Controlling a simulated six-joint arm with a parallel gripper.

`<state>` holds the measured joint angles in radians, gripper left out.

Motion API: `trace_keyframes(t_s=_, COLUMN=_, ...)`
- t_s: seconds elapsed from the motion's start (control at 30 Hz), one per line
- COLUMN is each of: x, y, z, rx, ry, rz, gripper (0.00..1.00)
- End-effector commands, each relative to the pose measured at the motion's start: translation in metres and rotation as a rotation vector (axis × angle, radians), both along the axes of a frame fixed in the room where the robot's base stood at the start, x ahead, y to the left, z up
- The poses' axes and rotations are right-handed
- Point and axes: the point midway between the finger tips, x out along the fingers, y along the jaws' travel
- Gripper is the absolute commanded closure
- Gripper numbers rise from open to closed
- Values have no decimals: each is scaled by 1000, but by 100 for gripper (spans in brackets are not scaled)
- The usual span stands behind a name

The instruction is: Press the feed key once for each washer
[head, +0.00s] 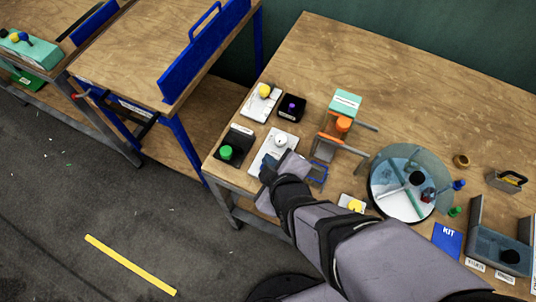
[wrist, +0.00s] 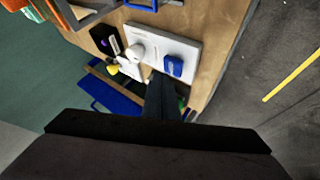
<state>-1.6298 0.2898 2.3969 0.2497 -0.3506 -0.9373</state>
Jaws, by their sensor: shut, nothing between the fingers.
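A white plate (wrist: 183,40) carries a white round knob (wrist: 136,51) and a blue key (wrist: 173,66). The same plate shows in the head view (head: 265,156), with the white knob (head: 281,140) at its upper end and its lower part covered by my gripper. My gripper (wrist: 162,80) is shut and empty; its fingertips overlap the plate's edge beside the blue key in the wrist view. I cannot tell whether they touch it. In the head view my gripper (head: 268,175) is low over the plate. No label says which is the feed key, and I cannot make out washers.
Nearby are boxes with green (head: 226,152), yellow (head: 265,90) and purple (head: 292,106) buttons. An orange-topped fixture (head: 342,125) and a round clear-covered dial (head: 385,199) stand to the right. The bench's upper right is bare.

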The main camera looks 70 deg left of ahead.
Motion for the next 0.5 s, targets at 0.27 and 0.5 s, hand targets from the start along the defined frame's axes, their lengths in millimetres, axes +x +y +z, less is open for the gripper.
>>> trace_keyframes(t_s=0.27, x=0, y=0, z=1, rx=0, ry=0, rz=0, gripper=100)
trace_keyframes(t_s=0.5, x=0, y=0, z=7, rx=1, ry=0, rz=0, gripper=100)
